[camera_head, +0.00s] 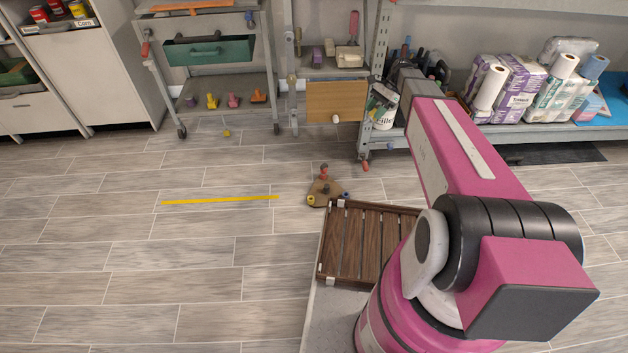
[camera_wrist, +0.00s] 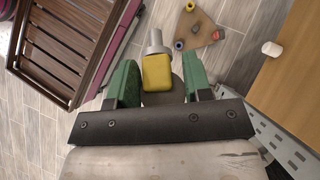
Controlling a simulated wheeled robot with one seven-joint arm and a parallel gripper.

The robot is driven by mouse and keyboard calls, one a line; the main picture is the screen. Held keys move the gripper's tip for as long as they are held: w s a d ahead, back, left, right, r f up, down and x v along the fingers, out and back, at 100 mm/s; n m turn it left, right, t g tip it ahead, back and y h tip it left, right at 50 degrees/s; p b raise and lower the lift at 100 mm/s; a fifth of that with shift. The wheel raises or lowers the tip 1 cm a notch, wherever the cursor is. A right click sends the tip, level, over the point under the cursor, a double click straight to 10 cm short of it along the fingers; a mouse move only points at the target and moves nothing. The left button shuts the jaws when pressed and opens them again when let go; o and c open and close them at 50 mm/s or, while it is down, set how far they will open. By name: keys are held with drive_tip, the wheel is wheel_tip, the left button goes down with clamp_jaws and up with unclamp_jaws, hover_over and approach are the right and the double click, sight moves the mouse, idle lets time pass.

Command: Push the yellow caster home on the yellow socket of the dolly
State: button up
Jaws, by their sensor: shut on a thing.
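My gripper (camera_wrist: 160,80) has green fingers and is shut on the yellow caster (camera_wrist: 157,72). The caster's grey stem points away from the gripper, toward the top of the wrist view; a dark round part shows behind the yellow body. The dolly (camera_head: 327,188) is a small brown board on the floor, also in the wrist view (camera_wrist: 202,30). The arm hides my gripper in the head view.
A slatted wooden tray (camera_head: 347,246) lies just in front of the dolly. A wooden drawer front (camera_head: 335,101) with a white knob (camera_wrist: 271,48) is beyond it. A rack shelf (camera_head: 225,115) holds several coloured pieces. Floor left of the dolly is clear except a yellow strip (camera_head: 220,200).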

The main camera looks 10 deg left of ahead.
drive_tip(key=s+a+f+m+h, duration=0.1)
drive_tip(key=a+f+m, duration=0.6)
drive_tip(key=f+m, duration=0.4)
drive_tip(key=s+a+f+m+t+h, duration=0.1)
drive_tip(key=s+a+f+m, duration=0.1)
drive_tip(key=a+f+m, duration=0.6)
drive_tip(key=s+a+f+m, duration=0.2)
drive_tip(key=a+f+m, duration=0.5)
drive_tip(key=f+m, duration=0.8)
wheel_tip(320, 180, down, 6)
drive_tip(key=shift+s+a+r+m+t+h, duration=0.15)
drive_tip(key=shift+m+t+h, duration=0.15)
drive_tip(key=shift+h, duration=0.1)
drive_tip(key=shift+r, duration=0.1)
drive_tip(key=shift+f, duration=2.9)
drive_tip(key=shift+f, duration=2.15)
drive_tip(key=o, duration=1.1)
